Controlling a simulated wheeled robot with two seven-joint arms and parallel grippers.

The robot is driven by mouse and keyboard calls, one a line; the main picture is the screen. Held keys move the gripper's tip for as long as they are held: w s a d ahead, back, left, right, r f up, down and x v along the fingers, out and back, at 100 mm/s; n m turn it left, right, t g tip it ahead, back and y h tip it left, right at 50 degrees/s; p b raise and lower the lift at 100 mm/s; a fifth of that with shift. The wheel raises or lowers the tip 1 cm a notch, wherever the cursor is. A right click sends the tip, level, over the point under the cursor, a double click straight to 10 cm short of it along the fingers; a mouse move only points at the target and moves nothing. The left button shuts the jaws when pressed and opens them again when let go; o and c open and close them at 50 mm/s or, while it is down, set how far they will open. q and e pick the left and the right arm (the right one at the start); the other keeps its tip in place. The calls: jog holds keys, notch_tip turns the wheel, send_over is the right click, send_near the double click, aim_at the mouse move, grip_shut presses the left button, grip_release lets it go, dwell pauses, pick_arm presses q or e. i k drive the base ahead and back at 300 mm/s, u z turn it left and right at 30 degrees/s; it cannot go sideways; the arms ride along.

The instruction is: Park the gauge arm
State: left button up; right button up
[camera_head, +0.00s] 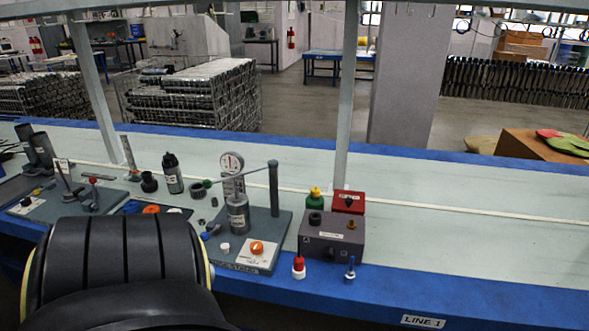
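The gauge arm (243,174) is a thin grey bar, seen near the middle of the view. It runs left from the top of a dark grey post (274,190), across a round white dial (231,163), to a small green knob (207,183). Below the bar, a metal cylinder (238,214) stands on the grey gauge base (272,238). The base also bears an orange knob (257,247) on a white plate and a small white cap (225,248). Neither gripper shows; a large black part of my own body fills the lower left.
Right of the gauge stands a grey box (332,240) with a red block (348,202) and a green bottle (314,198) behind. Small red and blue items stand at the bench's front edge. A black bottle (172,174) stands left.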

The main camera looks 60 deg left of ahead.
aim_at(237, 161)
jog(key=z, duration=0.4)
jog(key=k, duration=1.1)
jog(key=u, duration=1.05)
